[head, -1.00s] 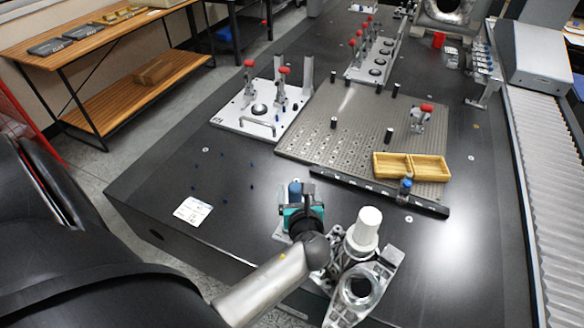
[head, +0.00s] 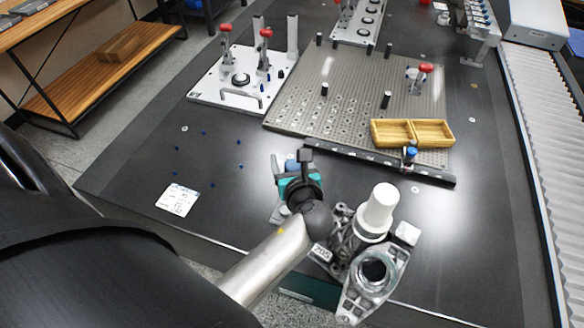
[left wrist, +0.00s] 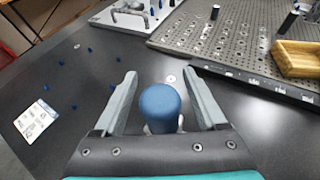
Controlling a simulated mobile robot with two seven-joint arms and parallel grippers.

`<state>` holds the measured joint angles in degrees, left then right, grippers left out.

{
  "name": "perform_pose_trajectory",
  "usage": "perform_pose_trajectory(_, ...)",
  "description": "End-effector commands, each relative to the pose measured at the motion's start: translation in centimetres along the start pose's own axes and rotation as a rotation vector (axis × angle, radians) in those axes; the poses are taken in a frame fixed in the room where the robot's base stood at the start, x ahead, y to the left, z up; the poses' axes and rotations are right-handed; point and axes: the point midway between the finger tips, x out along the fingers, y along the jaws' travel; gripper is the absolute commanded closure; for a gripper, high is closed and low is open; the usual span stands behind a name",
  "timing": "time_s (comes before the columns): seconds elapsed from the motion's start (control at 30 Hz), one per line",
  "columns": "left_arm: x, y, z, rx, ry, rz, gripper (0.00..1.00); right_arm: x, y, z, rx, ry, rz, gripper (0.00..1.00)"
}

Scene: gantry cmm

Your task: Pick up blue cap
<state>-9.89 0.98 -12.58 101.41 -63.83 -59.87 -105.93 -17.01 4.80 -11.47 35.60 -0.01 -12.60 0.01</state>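A blue cap (left wrist: 160,106), rounded and upright, stands between the spread fingers of my left gripper (left wrist: 161,88) in the left wrist view. A gap shows on each side of it. A pale part shows just under it; its base is hidden. In the head view the blue cap (head: 291,164) shows in part, just beyond my teal and black left gripper (head: 297,180), near the table's front edge. My left gripper is open and empty. My right gripper is not in view.
Metal castings and a white cylinder (head: 379,208) stand close to the right of my left gripper. A black rail (head: 340,163), a perforated plate (head: 310,105) and a wooden tray (head: 392,132) lie beyond. A white card (head: 178,200) and several small blue pieces lie left, with clear table between.

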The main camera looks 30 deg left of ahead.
Motion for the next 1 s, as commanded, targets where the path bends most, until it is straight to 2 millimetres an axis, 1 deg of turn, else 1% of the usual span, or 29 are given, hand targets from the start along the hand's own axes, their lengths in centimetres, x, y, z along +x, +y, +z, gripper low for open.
perform_pose_trajectory(0.03,0.01,0.01,0.0,0.0,0.0,0.0,0.33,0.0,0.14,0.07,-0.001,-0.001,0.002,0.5)
perform_pose_trajectory(0.07,0.02,0.01,0.0,0.0,0.0,0.0,0.37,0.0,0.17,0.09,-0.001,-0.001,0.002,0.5)
perform_pose_trajectory(0.6,0.04,0.02,0.01,0.0,-0.001,0.0,0.97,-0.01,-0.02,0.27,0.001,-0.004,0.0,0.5)
perform_pose_trajectory(0.63,0.04,0.02,0.01,0.0,-0.001,0.0,1.0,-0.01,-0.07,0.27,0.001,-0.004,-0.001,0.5)
perform_pose_trajectory(0.87,0.04,0.02,0.02,0.0,-0.001,0.0,1.0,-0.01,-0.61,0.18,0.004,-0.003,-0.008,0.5)
perform_pose_trajectory(1.0,-0.11,0.01,0.37,0.0,-0.001,0.0,1.0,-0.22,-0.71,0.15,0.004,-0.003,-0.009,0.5)
